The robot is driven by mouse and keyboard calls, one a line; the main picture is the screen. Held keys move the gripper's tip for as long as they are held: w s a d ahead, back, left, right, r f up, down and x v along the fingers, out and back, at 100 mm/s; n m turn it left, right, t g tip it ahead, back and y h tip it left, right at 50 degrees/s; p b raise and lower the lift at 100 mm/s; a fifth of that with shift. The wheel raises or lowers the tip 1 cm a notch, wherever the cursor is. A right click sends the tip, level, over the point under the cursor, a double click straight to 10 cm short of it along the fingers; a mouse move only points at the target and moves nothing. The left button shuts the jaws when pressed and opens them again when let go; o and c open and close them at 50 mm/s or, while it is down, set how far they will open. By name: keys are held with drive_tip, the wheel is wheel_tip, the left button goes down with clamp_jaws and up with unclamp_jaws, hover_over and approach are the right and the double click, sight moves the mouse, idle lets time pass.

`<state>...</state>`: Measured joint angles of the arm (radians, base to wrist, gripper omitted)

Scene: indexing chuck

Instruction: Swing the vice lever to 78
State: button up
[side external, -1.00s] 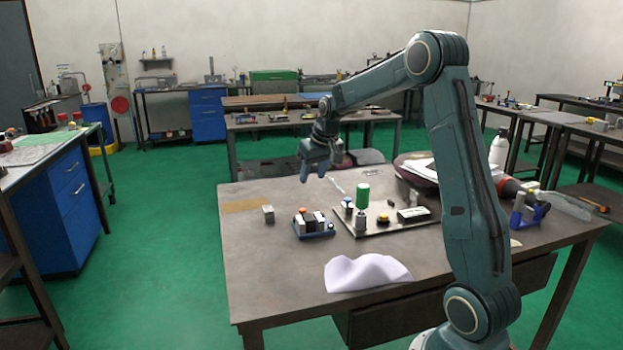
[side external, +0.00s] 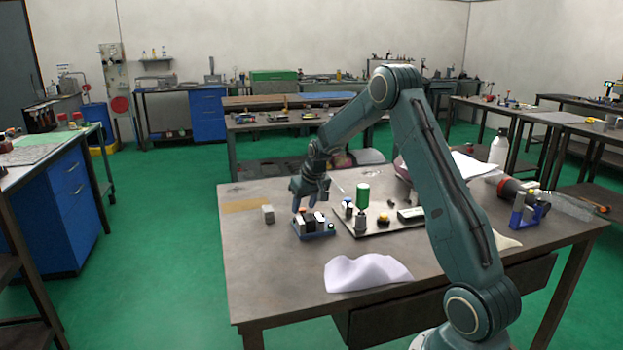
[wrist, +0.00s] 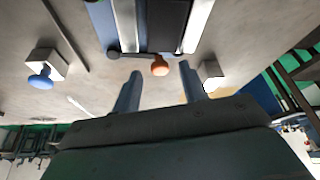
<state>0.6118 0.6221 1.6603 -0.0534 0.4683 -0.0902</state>
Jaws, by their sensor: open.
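The vice (side external: 318,229) is a small unit with a blue base and dark and white blocks, standing on the near bench. In the wrist view its blue side (wrist: 104,22) and dark middle show at the top edge. An orange ball knob (wrist: 160,66) and a grey ball end (wrist: 113,55) with a short bar sit at its near end; I take these as the lever. My gripper (side external: 304,207) is low over the vice's left end, pointing down. In the wrist view the two fingers stand apart, with the orange knob appearing between their tips. Contact cannot be told. No scale marks are readable.
A grey block (side external: 268,213) stands left of the vice. To the right, a plate (side external: 395,229) carries a green cylinder (side external: 363,194), a yellow knob (side external: 383,217) and a blue-knobbed block (wrist: 45,68). A white cloth (side external: 366,273) lies in front. The bench's left front is clear.

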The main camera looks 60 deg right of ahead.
drive_tip(key=shift+w+f, duration=0.1)
drive_tip(key=shift+f, duration=0.25)
clamp_jaws()
